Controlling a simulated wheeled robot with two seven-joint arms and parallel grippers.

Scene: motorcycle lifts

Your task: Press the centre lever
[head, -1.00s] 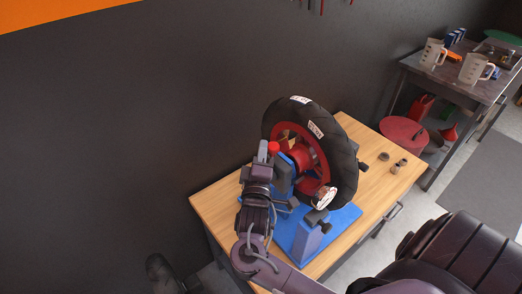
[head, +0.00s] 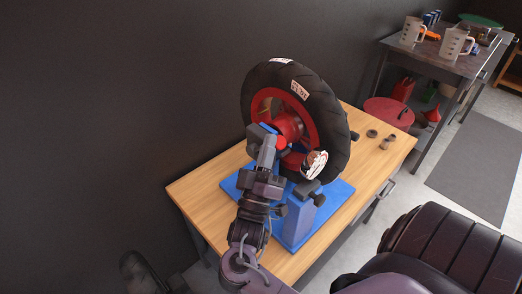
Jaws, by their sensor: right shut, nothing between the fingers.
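A black tyre with a red rim (head: 335,125) stands upright on a blue stand (head: 297,222) on a wooden workbench (head: 215,180). A red round knob (head: 282,143), perhaps the lever's end, shows at the front of the wheel. My right gripper (head: 265,135) is shut and empty, just left of the knob in the picture. I cannot tell whether they touch. The gripper and wrist hide part of the stand and any lever shaft. My left gripper is not in view.
Small dark round parts (head: 380,137) lie on the bench's right side. A dark ribbed seat-like shape (head: 450,240) fills the lower right. A metal table (head: 430,58) with clear jugs stands at the back right. A dark wall is behind the bench.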

